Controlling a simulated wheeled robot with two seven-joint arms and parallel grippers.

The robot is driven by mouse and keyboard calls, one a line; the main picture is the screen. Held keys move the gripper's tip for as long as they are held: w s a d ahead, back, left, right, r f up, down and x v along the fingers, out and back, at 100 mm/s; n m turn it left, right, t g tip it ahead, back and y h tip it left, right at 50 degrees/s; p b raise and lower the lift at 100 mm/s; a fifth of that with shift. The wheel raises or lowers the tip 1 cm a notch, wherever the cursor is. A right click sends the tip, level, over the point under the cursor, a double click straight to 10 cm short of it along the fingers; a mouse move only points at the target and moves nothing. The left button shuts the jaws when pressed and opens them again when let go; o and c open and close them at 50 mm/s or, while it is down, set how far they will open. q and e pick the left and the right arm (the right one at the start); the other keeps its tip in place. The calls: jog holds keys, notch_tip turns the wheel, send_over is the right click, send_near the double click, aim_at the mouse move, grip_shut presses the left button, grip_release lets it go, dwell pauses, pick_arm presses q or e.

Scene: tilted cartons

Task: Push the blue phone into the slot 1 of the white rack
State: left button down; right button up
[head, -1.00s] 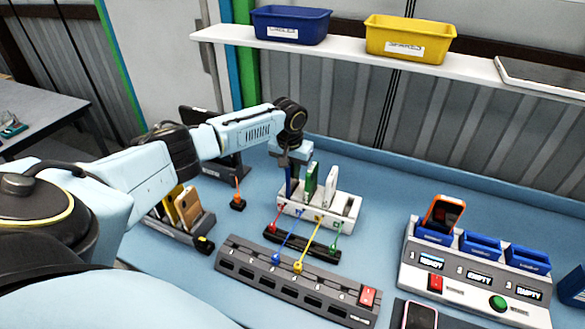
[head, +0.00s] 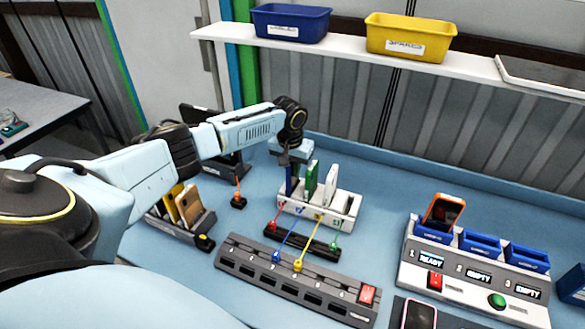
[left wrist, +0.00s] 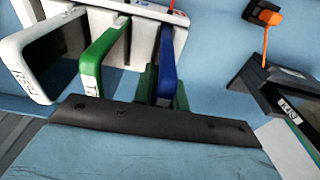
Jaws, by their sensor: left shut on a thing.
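The blue phone (head: 290,183) stands upright in the leftmost place of the white rack (head: 305,212). My left gripper (head: 291,164) is above it, shut on its upper end. In the left wrist view the blue phone (left wrist: 167,62) runs down between the dark green fingertips (left wrist: 165,92), with its lower end at the white rack (left wrist: 180,18). The gripper hides its top, and I cannot tell how deep it sits. My right gripper is not in view.
A green card-like thing (head: 311,180) and a white one (head: 330,186) stand beside it in the rack. Coloured cables (head: 312,238) lie in front. A dock (head: 470,290) with an orange phone (head: 442,211) is at right. Clear blue table lies between.

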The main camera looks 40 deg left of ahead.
pick_arm(q)
jog(key=shift+f, duration=0.5)
dwell(0.5)
jog(key=c, duration=0.9)
grip_release()
jog(key=shift+c, duration=0.2)
jog(key=shift+r, duration=0.15)
notch_tip(320, 180, up, 5)
jog(key=p, duration=0.5)
jog(key=shift+r, duration=0.9)
